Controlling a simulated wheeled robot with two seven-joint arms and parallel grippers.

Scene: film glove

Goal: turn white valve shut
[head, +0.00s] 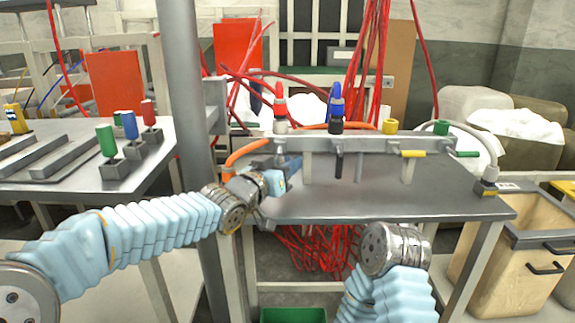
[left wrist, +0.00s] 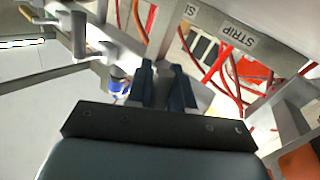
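A metal manifold rail (head: 380,143) runs along the back of the grey table and carries several valves and hose fittings. A pale lever (head: 359,166) hangs below the rail beside a black lever (head: 339,163); I cannot tell for sure which lever is the white valve. My left gripper (head: 287,166) is at the rail's left end, below the red-topped fitting. In the left wrist view its two dark fingers (left wrist: 164,88) stand a little apart, with a pale part behind the gap; no grip on it shows. My right wrist is low in the head view; its gripper does not show.
Yellow (head: 412,154) and green (head: 464,154) levers are farther right on the rail. Red and blue fittings (head: 336,108) stand above it. An orange hose (head: 243,151) passes close to my left gripper. A grey post (head: 187,100) stands left of the table.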

